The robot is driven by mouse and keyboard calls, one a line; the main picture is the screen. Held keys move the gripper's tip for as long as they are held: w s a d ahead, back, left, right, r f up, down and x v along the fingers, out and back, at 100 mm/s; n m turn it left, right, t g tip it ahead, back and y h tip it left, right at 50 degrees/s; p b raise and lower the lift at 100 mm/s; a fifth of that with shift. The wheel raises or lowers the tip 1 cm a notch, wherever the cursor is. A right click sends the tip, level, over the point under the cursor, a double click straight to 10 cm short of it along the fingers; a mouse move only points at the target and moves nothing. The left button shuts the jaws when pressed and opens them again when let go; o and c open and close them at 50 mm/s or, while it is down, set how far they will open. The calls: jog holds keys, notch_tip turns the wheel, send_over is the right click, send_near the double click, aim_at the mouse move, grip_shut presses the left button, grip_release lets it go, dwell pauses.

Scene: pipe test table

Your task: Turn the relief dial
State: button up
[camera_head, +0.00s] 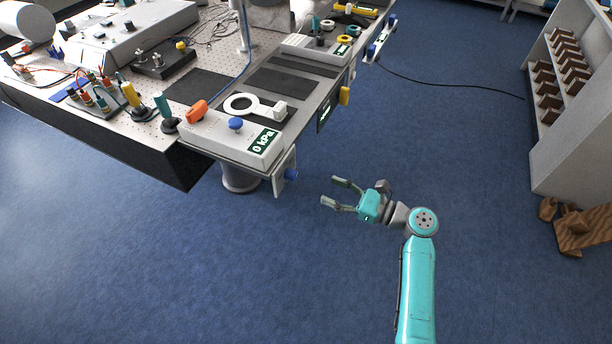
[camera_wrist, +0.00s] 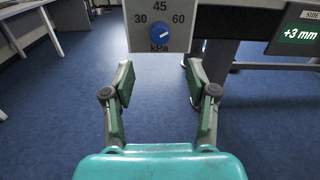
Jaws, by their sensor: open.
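The relief dial (camera_wrist: 162,33) is a round blue knob with a white pointer mark on a pale plate (camera_wrist: 139,38) marked 30, 45, 60 and kPa. The pointer is tilted toward the upper right, between 45 and 60. In the head view the blue dial (camera_head: 291,174) sticks out from the plate at the table's front corner. My gripper (camera_head: 334,191) is open and empty, to the right of the dial and apart from it. In the wrist view my gripper's fingers (camera_wrist: 158,88) are spread, with the dial beyond and above the gap between them.
A box with a 0 kPa display (camera_head: 264,141) and a blue knob (camera_head: 236,124) stands on the table above the dial plate. A dark +3 mm display (camera_wrist: 298,36) hangs at the table edge on the right. The blue floor around my arm is clear.

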aim_at(296, 177)
jog(key=x, duration=1)
jog(key=shift+w+a, duration=0.1)
jog(key=shift+a, duration=0.2)
grip_shut()
